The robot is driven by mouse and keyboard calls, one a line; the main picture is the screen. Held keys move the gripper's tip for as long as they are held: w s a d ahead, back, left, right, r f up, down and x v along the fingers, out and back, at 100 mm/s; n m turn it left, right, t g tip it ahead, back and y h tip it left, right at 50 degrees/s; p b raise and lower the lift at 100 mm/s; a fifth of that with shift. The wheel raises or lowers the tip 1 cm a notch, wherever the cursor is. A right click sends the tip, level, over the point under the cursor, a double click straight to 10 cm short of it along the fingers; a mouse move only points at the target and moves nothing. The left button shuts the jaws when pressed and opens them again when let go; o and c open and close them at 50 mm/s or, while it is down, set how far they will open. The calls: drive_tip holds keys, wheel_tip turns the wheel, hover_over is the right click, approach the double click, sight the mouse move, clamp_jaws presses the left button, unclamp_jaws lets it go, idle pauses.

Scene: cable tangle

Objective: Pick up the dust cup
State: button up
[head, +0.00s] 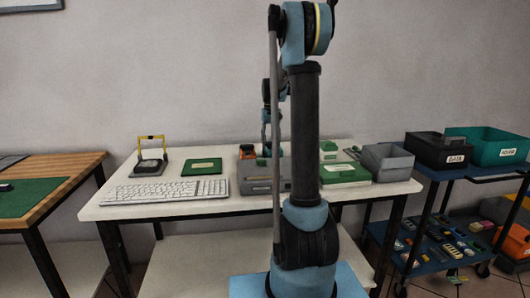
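I cannot pick out a dust cup for certain in the head view. An orange and dark object (247,151) stands at the back of the white table, partly hidden by my arm. A grey box-shaped device (256,178) is in front of it. The far part of my arm comes down over this area. My gripper (267,150) is mostly hidden behind my arm's nearer links, so its fingers and anything between them cannot be made out.
The white table (150,211) carries a keyboard (168,191), a dark device with a yellow frame (150,160), a green board (204,166), a green box (345,173) and a grey bin (387,162). A blue cart (432,262) with bins stands right, a wooden bench (75,168) left.

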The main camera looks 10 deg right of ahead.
drive_tip(key=shift+r, duration=0.15)
wheel_tip(320, 180, up, 10)
idle(0.7)
